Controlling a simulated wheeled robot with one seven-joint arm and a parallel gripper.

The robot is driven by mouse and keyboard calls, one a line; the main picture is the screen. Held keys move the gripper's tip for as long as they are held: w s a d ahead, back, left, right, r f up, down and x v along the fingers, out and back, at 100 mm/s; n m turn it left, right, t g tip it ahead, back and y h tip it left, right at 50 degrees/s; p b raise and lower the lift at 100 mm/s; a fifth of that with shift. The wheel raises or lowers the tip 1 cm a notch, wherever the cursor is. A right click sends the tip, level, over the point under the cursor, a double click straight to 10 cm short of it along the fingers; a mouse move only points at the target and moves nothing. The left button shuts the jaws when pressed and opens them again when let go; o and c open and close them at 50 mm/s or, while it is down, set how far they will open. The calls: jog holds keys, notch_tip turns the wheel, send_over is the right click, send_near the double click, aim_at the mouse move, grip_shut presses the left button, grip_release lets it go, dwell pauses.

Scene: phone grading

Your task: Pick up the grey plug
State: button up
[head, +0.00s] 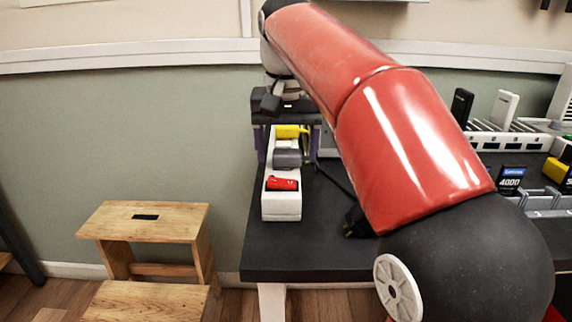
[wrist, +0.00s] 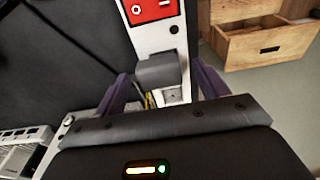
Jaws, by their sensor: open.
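The grey plug (head: 288,158) sits in the white power strip (head: 281,208) on the dark table, between the yellow plug (head: 291,132) and the red switch (head: 282,184). In the wrist view the grey plug (wrist: 158,70) lies between the two purple fingers of my gripper (wrist: 158,78), with a visible gap on each side. My gripper (head: 288,148) is open and empty, above the strip, pointing down. In the wrist view the yellow plug is mostly hidden behind the gripper body; only a bit of yellow shows.
A black cable (head: 337,178) runs over the table right of the strip. A white rack (head: 500,141) with upright devices and a box marked 4000 (head: 510,180) stand farther right. A wooden step stool (head: 145,222) is on the floor at left. The table's left edge is close to the strip.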

aim_at(287, 152)
jog(key=c, duration=1.3)
jog(key=shift+r, duration=0.1)
notch_tip(287, 152, up, 10)
jog(key=p, duration=0.4)
